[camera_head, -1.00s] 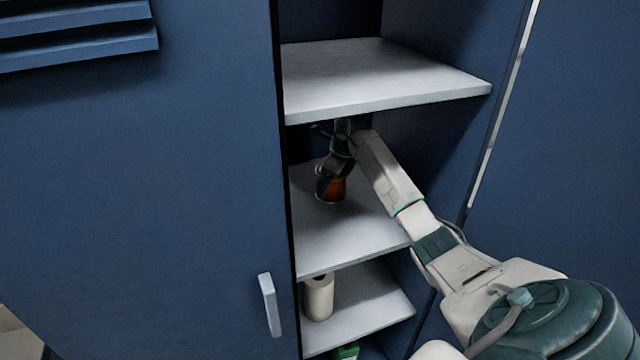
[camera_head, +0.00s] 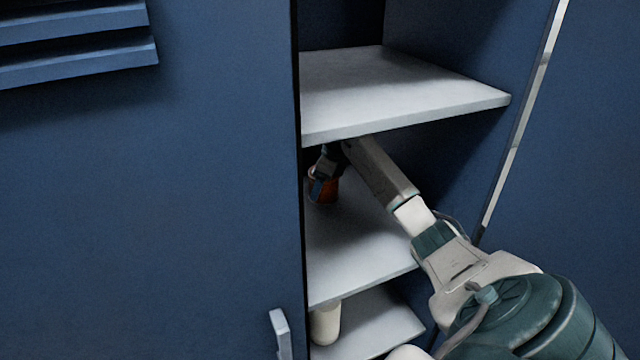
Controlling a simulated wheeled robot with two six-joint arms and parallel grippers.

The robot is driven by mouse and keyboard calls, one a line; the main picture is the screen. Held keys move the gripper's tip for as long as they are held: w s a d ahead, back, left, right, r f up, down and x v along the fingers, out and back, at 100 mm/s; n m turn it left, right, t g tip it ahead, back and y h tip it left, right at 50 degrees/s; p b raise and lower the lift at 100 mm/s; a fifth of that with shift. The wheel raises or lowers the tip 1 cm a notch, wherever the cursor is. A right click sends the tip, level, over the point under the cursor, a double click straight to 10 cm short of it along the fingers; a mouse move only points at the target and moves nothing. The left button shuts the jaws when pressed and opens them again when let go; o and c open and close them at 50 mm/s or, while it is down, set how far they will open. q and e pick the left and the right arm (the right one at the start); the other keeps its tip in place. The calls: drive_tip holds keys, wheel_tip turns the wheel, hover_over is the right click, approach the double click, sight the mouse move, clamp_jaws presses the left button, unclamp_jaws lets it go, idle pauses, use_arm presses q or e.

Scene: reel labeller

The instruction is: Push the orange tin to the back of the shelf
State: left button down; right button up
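The orange tin (camera_head: 329,190) stands upright on the middle shelf (camera_head: 350,245) of the blue cabinet, deep in and near the left side. My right gripper (camera_head: 319,190) is at the tin, in front of it and at its left, covering part of it. The fingers are dark and small here, so I cannot tell whether they are open or shut, or whether they touch the tin. My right arm reaches in from the lower right under the upper shelf. My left gripper is out of view.
The upper shelf (camera_head: 395,90) is bare and hangs close above my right forearm. A cream cylinder (camera_head: 326,322) stands on the lower shelf (camera_head: 375,325). A closed blue door with a handle (camera_head: 280,333) is at the left. The middle shelf's front is clear.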

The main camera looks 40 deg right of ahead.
drive_tip(key=o, duration=1.2)
drive_tip(key=shift+o, duration=0.2)
drive_tip(key=shift+s+d+r+b, duration=0.15)
drive_tip(key=shift+r+b, duration=0.2)
drive_tip(key=shift+r, duration=0.2)
drive_tip(key=b+v, duration=0.2)
drive_tip(key=v, duration=0.3)
drive_tip(key=shift+s+r, duration=0.25)
drive_tip(key=shift+r, duration=0.4)
